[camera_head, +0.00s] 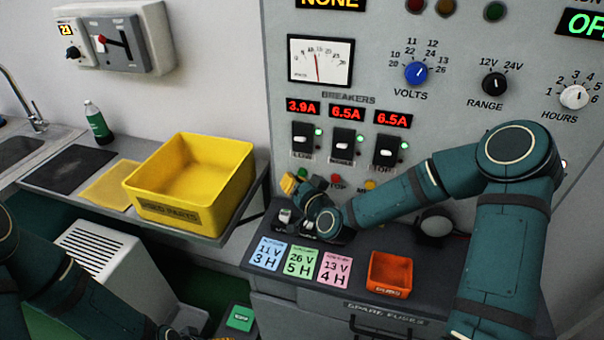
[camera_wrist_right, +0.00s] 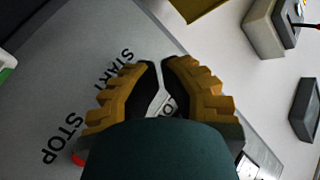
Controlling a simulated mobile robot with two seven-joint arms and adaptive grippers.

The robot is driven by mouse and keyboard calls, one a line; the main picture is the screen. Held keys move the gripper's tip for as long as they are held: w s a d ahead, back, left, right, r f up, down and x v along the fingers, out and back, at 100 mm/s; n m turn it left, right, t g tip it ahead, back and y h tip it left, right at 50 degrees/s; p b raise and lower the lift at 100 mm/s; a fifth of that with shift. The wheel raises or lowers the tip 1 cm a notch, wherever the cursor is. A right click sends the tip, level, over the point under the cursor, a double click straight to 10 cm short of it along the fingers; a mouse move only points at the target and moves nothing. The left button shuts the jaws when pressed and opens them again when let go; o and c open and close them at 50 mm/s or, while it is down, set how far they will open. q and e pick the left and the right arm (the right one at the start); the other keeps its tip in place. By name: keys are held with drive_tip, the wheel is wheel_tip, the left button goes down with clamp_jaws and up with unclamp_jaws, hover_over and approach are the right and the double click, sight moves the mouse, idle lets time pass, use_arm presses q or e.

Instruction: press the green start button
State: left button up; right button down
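The green start button (camera_head: 303,173) shows in the head view as a small green spot low on the grey panel, just above and right of my right gripper (camera_head: 289,186). In the right wrist view my right gripper (camera_wrist_right: 161,62) has its yellow fingers together at the tips, with a thin gap and nothing held. The START label is at its fingertips there, and the green button is hidden. I cannot tell whether the fingertips touch the panel.
The red stop button (camera_head: 336,180) and a yellow button (camera_head: 370,185) sit right of the green one. Breaker switches (camera_head: 343,145) are above. A yellow bin (camera_head: 226,206) stands left, and an orange fuse box (camera_head: 390,274) is on the bench below.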

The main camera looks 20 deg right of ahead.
drive_tip(key=shift+w, duration=0.1)
drive_tip(key=shift+w+d+b, duration=0.25)
drive_tip(key=shift+w+b, duration=0.05)
drive_tip(key=shift+w+d, duration=0.25)
drive_tip(key=shift+w, duration=0.1)
idle(1.1)
drive_tip(key=shift+s+a, duration=0.1)
drive_tip(key=shift+s+a+b, duration=0.35)
drive_tip(key=shift+s+b, duration=0.05)
drive_tip(key=shift+s, duration=0.25)
drive_tip(key=shift+s+a+b, duration=0.3)
drive_tip(key=shift+s+a, duration=0.45)
drive_tip(key=shift+s, duration=0.3)
drive_tip(key=shift+s+a+b, duration=0.3)
drive_tip(key=shift+s+a, duration=0.4)
drive_tip(key=shift+s, duration=0.3)
